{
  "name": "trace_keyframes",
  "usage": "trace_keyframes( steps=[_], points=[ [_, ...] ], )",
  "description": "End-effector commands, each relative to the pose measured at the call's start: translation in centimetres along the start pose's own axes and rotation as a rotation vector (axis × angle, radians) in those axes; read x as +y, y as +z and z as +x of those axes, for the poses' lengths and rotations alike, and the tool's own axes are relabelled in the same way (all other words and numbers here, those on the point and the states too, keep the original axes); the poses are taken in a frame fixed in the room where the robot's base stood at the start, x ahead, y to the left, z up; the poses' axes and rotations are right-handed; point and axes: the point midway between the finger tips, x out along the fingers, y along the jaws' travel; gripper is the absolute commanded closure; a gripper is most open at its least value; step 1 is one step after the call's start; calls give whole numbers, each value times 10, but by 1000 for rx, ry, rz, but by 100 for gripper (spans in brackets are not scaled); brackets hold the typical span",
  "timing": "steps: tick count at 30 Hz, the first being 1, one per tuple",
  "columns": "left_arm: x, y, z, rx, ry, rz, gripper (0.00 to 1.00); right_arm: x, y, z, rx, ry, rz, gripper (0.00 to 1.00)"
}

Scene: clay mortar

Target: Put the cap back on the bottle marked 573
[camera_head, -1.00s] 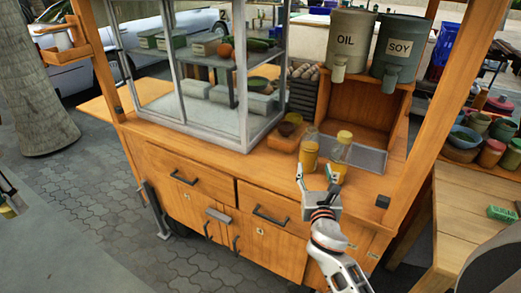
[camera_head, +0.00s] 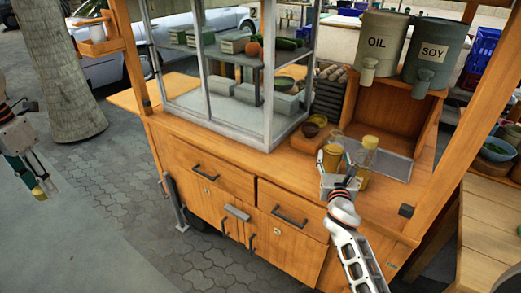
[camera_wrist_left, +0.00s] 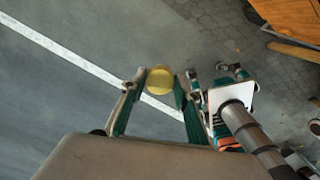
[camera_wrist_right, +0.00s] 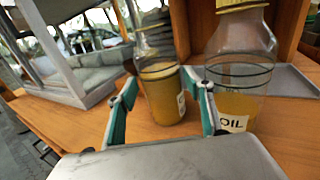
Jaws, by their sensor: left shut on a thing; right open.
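My left gripper (camera_head: 42,184) hangs at the far left, away from the cart, shut on a round yellow cap (camera_wrist_left: 160,80). My right gripper (camera_head: 340,178) is over the cart's counter, open. Its fingers (camera_wrist_right: 165,108) stand on either side of a glass bottle (camera_wrist_right: 161,90) of yellow-brown liquid, with no cap visible; I cannot tell whether they touch. Its label faces right and is unreadable. To its right stands a similar bottle (camera_wrist_right: 238,75) labelled OIL, with a yellow cap (camera_head: 370,142). I cannot read 573 on anything.
The wooden counter (camera_head: 400,190) also carries a glass case (camera_head: 215,105) at left, small bowls (camera_head: 312,130) and a metal tray (camera_head: 396,168). OIL (camera_head: 380,45) and SOY (camera_head: 437,55) canisters stand behind. Open pavement (camera_head: 115,190) lies between my left gripper and the cart.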

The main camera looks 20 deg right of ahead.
Motion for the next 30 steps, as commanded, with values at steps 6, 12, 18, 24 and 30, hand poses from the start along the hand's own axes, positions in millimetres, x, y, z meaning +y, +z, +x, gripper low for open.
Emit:
trace_keyframes(
  steps=[6,12,18,24,30],
  points=[
    [0,0,2,1,0,0,77,0,0,22,0,0,0,48],
    [0,0,2,1,0,0,77,0,0,23,0,0,0,48],
    [0,0,2,1,0,0,77,0,0,23,0,0,0,59],
    [0,0,2,1,0,0,77,0,1,23,-2,0,1,86],
    [0,0,2,0,0,0,77,0,2,23,-2,0,0,86]
  ],
)
